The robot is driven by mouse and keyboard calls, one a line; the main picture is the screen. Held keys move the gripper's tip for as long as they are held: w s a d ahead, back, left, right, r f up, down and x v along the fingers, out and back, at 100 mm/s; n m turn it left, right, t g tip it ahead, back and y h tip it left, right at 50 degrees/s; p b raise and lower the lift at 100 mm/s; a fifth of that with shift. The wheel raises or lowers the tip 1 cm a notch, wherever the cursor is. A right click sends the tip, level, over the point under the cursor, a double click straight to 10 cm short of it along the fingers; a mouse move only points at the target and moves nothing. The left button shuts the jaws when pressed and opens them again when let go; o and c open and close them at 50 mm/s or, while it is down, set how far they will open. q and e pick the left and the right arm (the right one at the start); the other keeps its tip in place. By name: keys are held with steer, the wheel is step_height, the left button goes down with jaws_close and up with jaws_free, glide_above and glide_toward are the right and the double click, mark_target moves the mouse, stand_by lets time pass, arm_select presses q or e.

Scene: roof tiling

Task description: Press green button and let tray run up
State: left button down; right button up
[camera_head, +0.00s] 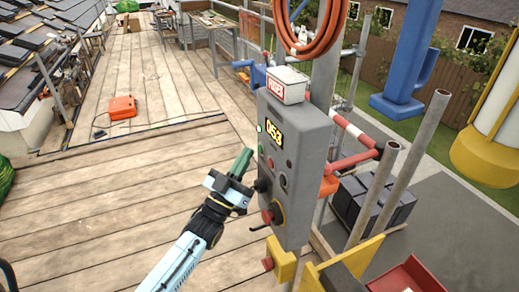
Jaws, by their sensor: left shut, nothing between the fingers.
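My right gripper is out of view.
A white box (288,86) sits on top of the control box, and an orange hose (310,40) hangs above. Steel poles (373,195) and a yellow bracket (281,262) stand right and below. An orange case (122,107) lies on the wooden deck (120,190), which is mostly clear at left.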

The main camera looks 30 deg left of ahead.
arm_select(q)
steer(key=shift+w+d, duration=0.15)
stand_by(0.7)
steer(key=shift+w+d, duration=0.15)
steer(key=shift+w, duration=0.05)
